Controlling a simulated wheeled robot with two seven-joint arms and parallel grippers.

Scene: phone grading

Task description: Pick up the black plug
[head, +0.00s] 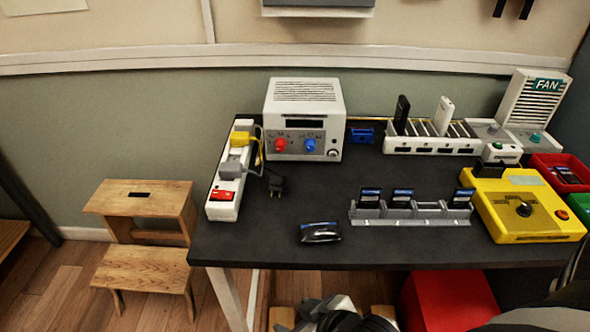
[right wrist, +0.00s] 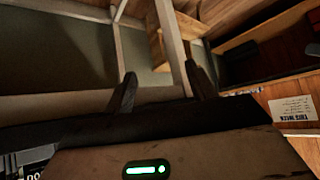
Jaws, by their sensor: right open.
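The black plug (head: 277,184) lies on the dark tabletop in the head view, just right of the white power strip (head: 226,180). Its prongs point toward the table's front, and a dark cord runs from it toward the strip. My right gripper (right wrist: 162,80) is open in the right wrist view, with nothing between its two dark fingers. It points at the table's frame and the floor, and the plug does not show there. In the head view, dark and white parts of my arm show at the bottom edge, well in front of the plug. My left gripper is out of view.
The strip holds yellow and grey plugs. Behind the plug stands a white power supply (head: 304,118). A dark, shiny object (head: 319,233) lies near the front edge. A grey slotted rack (head: 411,213) stands to the right. Bare tabletop separates them. A wooden step stool (head: 143,196) stands left.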

